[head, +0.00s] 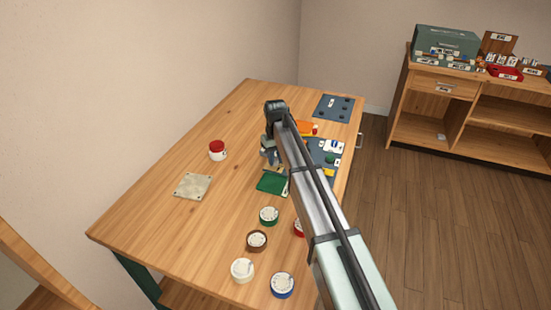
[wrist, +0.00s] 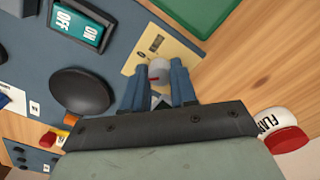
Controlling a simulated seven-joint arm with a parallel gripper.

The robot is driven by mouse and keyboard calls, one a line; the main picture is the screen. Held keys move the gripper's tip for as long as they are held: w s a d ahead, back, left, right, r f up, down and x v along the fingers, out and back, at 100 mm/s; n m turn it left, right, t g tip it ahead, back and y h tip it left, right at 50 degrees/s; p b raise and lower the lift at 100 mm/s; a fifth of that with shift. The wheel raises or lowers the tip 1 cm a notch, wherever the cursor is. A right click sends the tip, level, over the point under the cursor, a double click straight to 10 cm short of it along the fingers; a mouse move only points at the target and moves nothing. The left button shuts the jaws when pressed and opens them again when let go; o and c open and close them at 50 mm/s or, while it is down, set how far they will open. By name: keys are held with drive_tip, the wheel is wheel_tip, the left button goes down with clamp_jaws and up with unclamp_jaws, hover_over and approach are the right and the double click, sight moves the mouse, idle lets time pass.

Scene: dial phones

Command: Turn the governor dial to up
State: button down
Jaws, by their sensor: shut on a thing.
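A small grey-white dial knob (wrist: 159,70) with a red mark stands on a yellow plate (wrist: 136,63) on the blue-grey board (wrist: 130,32). I take it for the governor dial; the plate's dark label is too small to read. My gripper (wrist: 158,92) has its two blue fingers on either side of the knob, shut on it. The red mark faces my gripper's side in the wrist view. In the head view my gripper (head: 268,154) is over the table beside the board (head: 317,150), and my arm hides the dial.
An ON/OFF rocker switch (wrist: 76,25) and a black round knob (wrist: 82,92) stand close by on the board. A red-lidded jar (head: 217,150) and a stone-like plate (head: 193,187) lie left. Several round dials, including a green-rimmed one (head: 269,215), sit at the front.

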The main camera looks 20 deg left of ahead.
sight(276, 160)
drive_tip(key=c, duration=0.9)
unclamp_jaws()
drive_tip(key=shift+r, duration=0.1)
wheel_tip(276, 160, up, 14)
drive_tip(key=shift+f, duration=0.2)
